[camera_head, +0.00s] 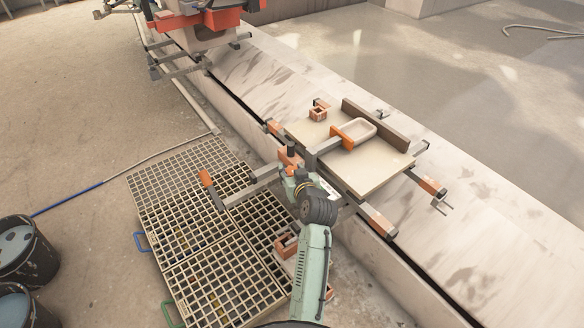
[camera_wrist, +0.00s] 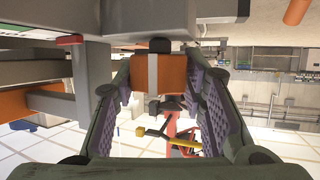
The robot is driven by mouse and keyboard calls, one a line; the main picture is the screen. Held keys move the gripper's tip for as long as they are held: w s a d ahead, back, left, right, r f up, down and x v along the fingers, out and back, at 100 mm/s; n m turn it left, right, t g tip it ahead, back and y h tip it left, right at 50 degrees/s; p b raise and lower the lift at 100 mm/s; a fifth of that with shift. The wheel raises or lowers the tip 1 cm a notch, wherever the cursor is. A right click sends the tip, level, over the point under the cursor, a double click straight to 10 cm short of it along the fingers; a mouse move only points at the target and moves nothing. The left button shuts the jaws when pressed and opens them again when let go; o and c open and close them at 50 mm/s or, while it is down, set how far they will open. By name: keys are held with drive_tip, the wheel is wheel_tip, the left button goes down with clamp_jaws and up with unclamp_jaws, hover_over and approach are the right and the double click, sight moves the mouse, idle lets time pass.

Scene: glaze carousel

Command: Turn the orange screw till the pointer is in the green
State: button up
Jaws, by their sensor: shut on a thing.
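The orange screw (camera_wrist: 172,75) has a grey band down its middle and a dark stem at its top. It sits between the purple-padded fingers of my gripper (camera_wrist: 158,82), which is shut on it. In the head view my gripper (camera_head: 290,168) is at the near side of a clamp frame by the pale board (camera_head: 375,170), and the fingertips are too small to make out. A strip with green and a little red (camera_wrist: 68,40) shows on the grey body at upper left of the wrist view. I cannot make out the pointer.
A grey clamp bar with an orange grip (camera_head: 206,178) reaches out left of my gripper. Grating (camera_head: 200,225) lies beside the pale ledge (camera_head: 300,85). A small orange-brown block (camera_head: 318,113) and an orange clamp (camera_head: 350,132) are on the board. Dark buckets stand at lower left.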

drive_tip(key=m+h+p, duration=0.2)
drive_tip(key=h, duration=0.1)
drive_tip(key=shift+a+r+m, duration=0.15)
drive_tip(key=shift+r+m, duration=0.05)
drive_tip(key=shift+m, duration=0.1)
drive_tip(key=shift+f+m+t+h, duration=0.15)
drive_tip(key=shift+m+t+h, duration=0.15)
drive_tip(key=shift+m+h, duration=0.65)
drive_tip(key=shift+f+m+h+b, duration=0.2)
drive_tip(key=shift+m+h+b, duration=0.15)
drive_tip(key=shift+m+h, duration=0.65)
drive_tip(key=m+g+h+b, duration=0.1)
drive_tip(key=m+h+b, duration=0.1)
drive_tip(key=m+g+h+b, duration=0.1)
drive_tip(key=m+h+b, duration=0.1)
drive_tip(key=h+b, duration=0.1)
drive_tip(key=shift+w+f+g, duration=0.1)
drive_tip(key=shift+g, duration=0.3)
drive_tip(key=m+g+h+b, duration=0.3)
drive_tip(key=m+b, duration=0.1)
drive_tip(key=shift+m+g, duration=0.25)
drive_tip(key=shift+g, duration=0.15)
drive_tip(key=shift+d+r+h, duration=0.2)
drive_tip(key=shift+h, duration=0.05)
drive_tip(key=o, duration=1.2)
